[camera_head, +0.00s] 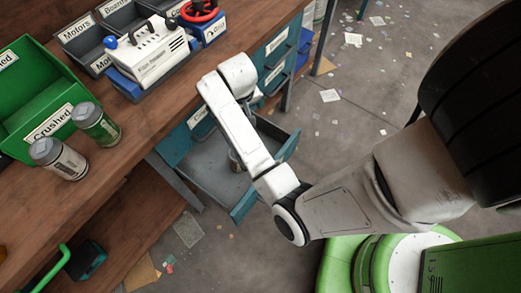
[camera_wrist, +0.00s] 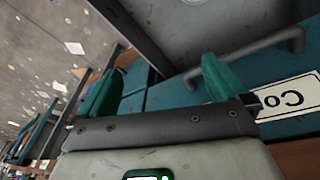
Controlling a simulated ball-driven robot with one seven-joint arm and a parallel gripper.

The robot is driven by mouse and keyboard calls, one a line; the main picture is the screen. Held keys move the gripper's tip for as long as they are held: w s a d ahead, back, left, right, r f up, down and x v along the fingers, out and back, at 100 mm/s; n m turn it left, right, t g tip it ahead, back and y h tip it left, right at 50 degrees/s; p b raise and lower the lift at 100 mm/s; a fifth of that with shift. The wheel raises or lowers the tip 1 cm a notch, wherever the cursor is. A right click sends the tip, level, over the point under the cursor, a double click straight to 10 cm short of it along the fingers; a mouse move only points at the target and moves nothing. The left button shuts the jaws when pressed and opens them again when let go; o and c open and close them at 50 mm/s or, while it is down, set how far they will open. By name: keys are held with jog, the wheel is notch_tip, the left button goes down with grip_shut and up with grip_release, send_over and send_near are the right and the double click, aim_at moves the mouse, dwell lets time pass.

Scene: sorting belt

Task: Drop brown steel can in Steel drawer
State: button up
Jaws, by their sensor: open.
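My gripper (camera_wrist: 163,65) has its two teal fingers spread apart, with nothing between them in the wrist view. In the head view it is mostly hidden behind my wrist, near the bench's drawer fronts. An open drawer (camera_head: 200,172) with a grey floor and teal sides sticks out below the bench; its label cannot be read. A can (camera_head: 234,164) stands inside it, partly covered by my arm; its colour is unclear. A grey floor, apparently the drawer's, also shows in the wrist view (camera_wrist: 190,25). A teal front beside my fingers carries a label (camera_wrist: 290,97) beginning "Co".
On the bench stand a green-labelled can (camera_head: 97,124), a pale-labelled can (camera_head: 58,158) and a green "Crushed" bin (camera_head: 35,110). A white device (camera_head: 148,52) and grey "Motors" and "Boards" bins (camera_head: 78,45) stand behind. Shut teal drawers (camera_head: 277,60) line the bench side. Scraps litter the floor.

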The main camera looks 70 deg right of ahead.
jog(key=s+a+n+y, duration=0.1)
jog(key=s+a+n, duration=0.3)
jog(key=a, duration=0.5)
jog(key=s+a+r+n+y, duration=0.1)
jog(key=s+a+n, duration=0.3)
jog(key=s+a, duration=0.5)
jog(key=shift+s+a, duration=0.3)
jog(key=shift+a, duration=0.05)
notch_tip(320, 180, up, 4)
jog(key=p, duration=0.4)
jog(key=shift+r, duration=0.2)
